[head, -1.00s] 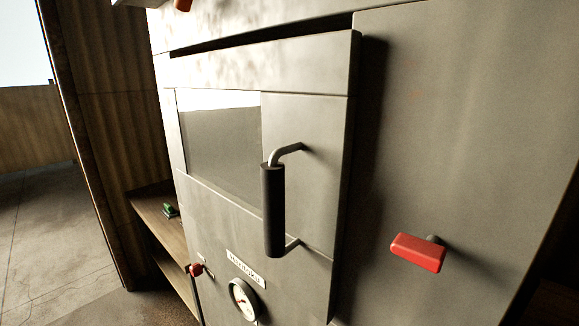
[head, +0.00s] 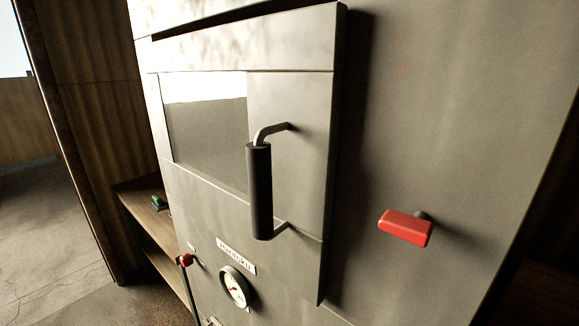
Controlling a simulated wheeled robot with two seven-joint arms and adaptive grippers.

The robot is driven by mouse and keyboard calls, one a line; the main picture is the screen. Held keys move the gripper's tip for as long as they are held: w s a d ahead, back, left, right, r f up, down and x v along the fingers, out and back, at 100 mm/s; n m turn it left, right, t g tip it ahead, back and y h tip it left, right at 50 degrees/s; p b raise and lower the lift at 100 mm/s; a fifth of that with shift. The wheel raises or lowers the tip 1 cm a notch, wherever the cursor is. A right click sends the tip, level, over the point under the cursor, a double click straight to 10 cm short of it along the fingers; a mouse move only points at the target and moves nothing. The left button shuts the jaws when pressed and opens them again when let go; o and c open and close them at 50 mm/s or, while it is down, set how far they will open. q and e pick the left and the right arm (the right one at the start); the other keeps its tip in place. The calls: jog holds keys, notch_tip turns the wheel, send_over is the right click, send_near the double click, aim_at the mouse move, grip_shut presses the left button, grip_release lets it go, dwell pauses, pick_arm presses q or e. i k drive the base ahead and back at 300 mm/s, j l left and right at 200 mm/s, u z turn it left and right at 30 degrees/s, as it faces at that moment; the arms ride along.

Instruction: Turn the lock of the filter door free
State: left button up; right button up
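The filter door appears to be the raised metal door (head: 290,110) in the middle of the head view, with a rectangular window (head: 207,125). A black bar handle (head: 260,192) on a bent metal rod stands off its right part. A red lever-like knob (head: 405,228) sticks out on a short stem from the flat panel to the right of the door, lying nearly horizontal; it may be the lock. Neither of my grippers is in view, and nothing touches the handle or the red knob.
A smaller red knob (head: 185,260) sits at lower left. A wooden shelf (head: 140,192) holds a small green object (head: 159,203). Open floor (head: 45,235) lies at the far left.

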aim_at(415, 229)
jog(key=k+j+z, duration=0.2)
jog(key=k, duration=0.65)
jog(key=k+j+z, duration=0.2)
jog(key=k, duration=0.6)
